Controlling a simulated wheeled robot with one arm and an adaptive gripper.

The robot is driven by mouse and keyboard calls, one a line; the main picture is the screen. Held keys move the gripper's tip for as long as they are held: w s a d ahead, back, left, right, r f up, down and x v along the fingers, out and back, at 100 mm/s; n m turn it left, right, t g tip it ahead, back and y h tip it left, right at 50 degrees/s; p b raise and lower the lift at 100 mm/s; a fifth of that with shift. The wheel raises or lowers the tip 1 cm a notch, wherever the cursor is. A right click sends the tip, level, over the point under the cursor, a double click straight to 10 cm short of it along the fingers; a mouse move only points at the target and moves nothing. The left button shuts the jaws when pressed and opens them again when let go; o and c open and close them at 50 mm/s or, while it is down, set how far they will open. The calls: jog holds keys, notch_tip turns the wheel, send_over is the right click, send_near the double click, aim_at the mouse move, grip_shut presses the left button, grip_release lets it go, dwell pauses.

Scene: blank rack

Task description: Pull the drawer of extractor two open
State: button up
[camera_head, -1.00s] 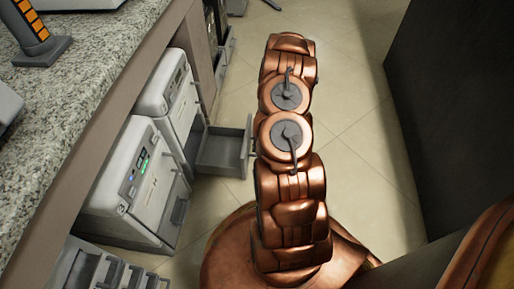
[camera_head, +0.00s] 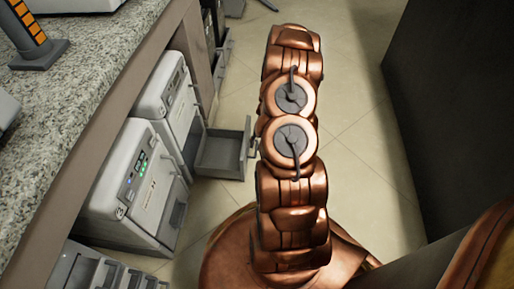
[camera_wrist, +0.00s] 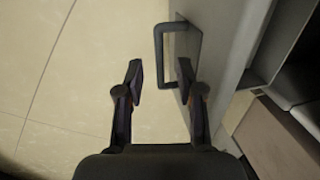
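An open grey drawer (camera_head: 222,153) juts out low from the farther white extractor (camera_head: 172,95) in the head view. A nearer white extractor (camera_head: 135,185) with small lit indicators stands beside it; I cannot read for certain which number each carries. In the wrist view, a dark U-shaped handle (camera_wrist: 159,55) sticks out from the grey drawer front (camera_wrist: 208,40). My gripper (camera_wrist: 160,73) is open, and the lower part of the handle bar appears between its fingertips. I cannot tell whether either finger touches it. My arm hides the gripper in the head view.
A speckled counter (camera_head: 85,75) runs along the left above the extractors. A grey slotted rack (camera_head: 100,272) is at the bottom left. A dark block (camera_head: 450,110) stands on the right. Tiled floor (camera_head: 345,110) is clear between.

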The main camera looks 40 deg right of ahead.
notch_tip(320, 180, up, 8)
jog(key=s+d, duration=0.1)
dwell(0.4)
jog(key=shift+s, duration=0.1)
dwell(0.4)
jog(key=a+r+n+p, duration=0.2)
jog(key=a+r+p, duration=0.4)
jog(key=r, duration=0.7)
jog(key=a+r+n+g+y+p, duration=0.1)
jog(key=a+r+p, duration=0.55)
jog(key=r, duration=0.55)
jog(key=a+r+n+p, duration=0.2)
jog(key=a+r+p, duration=0.4)
jog(key=r, duration=0.7)
jog(key=s+a+r+n+p, duration=0.1)
jog(key=s+a+r+p, duration=0.3)
jog(key=r, duration=0.7)
jog(key=s+a+r+n+g+h+p, duration=0.1)
jog(key=s+a+r+p, duration=0.3)
jog(key=s+r+p, duration=0.5)
jog(key=s+a+r+n+g+h+p, duration=0.1)
jog(key=s+a+r+n+p, duration=0.2)
jog(key=s+r+p, duration=0.4)
jog(key=s+a+r, duration=0.1)
jog(key=s+r, duration=0.3)
jog(key=r, duration=0.3)
jog(key=shift+a+f, duration=0.1)
